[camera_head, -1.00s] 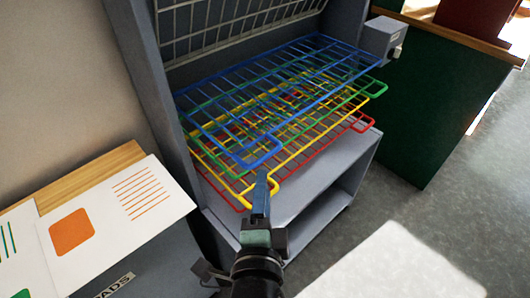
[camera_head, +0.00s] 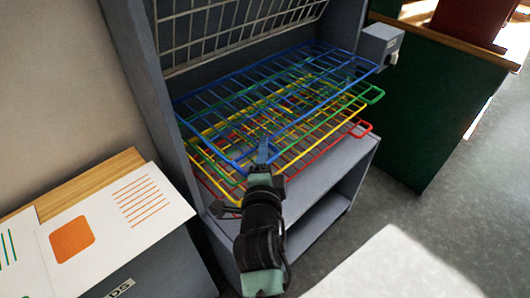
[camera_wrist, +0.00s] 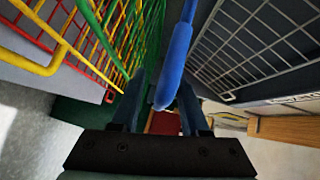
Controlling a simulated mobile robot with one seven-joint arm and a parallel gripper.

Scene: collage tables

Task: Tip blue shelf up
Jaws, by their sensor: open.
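The blue wire shelf (camera_head: 272,92) is the topmost of the lowered coloured shelves in the grey rack, lying roughly flat. My gripper (camera_head: 263,150) is at its front corner and covers the handle there in the head view. In the wrist view, the thick blue handle (camera_wrist: 176,58) reaches down between the two fingers of my open gripper (camera_wrist: 160,108). The fingers stand on either side of it. I cannot tell whether either finger touches it.
Green (camera_head: 373,95), yellow and red (camera_head: 361,129) wire shelves lie close below the blue one. A grey wire shelf (camera_head: 235,30) stands tipped up behind. A grey box (camera_head: 381,44) is on the rack's right post. A cabinet with papers (camera_head: 130,215) stands at left.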

